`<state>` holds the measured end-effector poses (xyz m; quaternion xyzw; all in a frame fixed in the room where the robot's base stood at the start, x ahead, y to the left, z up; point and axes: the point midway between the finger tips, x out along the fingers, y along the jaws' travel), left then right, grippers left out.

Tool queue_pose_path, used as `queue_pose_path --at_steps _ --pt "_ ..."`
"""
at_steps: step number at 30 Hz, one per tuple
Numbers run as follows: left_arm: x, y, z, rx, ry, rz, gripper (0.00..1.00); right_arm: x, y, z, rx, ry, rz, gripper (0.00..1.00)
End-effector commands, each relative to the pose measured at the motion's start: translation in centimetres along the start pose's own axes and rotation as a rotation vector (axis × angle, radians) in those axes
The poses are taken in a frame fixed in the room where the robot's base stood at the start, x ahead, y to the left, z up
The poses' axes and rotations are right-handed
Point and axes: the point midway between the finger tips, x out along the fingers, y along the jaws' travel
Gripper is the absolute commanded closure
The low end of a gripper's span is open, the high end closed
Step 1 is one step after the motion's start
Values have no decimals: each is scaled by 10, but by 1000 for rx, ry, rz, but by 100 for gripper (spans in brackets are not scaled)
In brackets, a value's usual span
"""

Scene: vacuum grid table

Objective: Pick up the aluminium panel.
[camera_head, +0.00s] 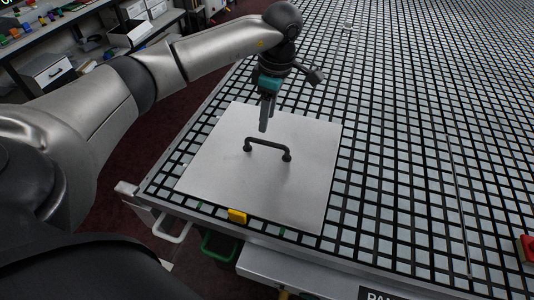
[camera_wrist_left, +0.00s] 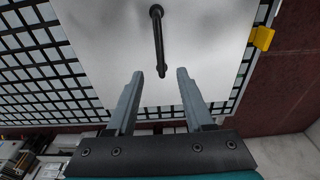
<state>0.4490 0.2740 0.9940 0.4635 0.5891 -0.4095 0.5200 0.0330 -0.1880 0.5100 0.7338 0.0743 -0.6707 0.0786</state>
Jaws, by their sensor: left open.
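The aluminium panel (camera_head: 225,165) is a flat, square, light grey plate lying on the grid table near its front left corner. A dark bar handle (camera_head: 268,144) stands up from the middle of it. My left gripper (camera_head: 264,128) is above the panel, just behind the handle in the head view, with its fingers pointing down. In the left wrist view the panel (camera_wrist_left: 110,35) fills the upper middle. The handle (camera_wrist_left: 158,40) lies beyond the fingertips, in line with the gap between the open, empty fingers (camera_wrist_left: 158,75). My right gripper is not in view.
A yellow block (camera_head: 237,216) sits at the panel's front edge. A red object (camera_head: 527,248) is at the far right. Shelves with boxes (camera_head: 130,32) stand at the back left.

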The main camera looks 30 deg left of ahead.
Motion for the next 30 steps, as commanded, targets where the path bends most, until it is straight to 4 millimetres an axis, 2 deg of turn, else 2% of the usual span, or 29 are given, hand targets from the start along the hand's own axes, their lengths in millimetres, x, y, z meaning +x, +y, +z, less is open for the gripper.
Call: queue_pose_path --at_steps 1,6,14,22,25,30 --pt "13 -1 0 0 0 -4 48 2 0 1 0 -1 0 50" --pt "38 0 1 0 -2 -2 48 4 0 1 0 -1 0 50" --pt "51 0 4 2 -3 0 48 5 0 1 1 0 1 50" --pt "90 -2 11 1 -3 -3 48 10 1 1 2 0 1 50" --pt "97 -1 10 1 -3 0 48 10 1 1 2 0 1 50" --pt "96 -1 10 1 -3 1 48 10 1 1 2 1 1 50"
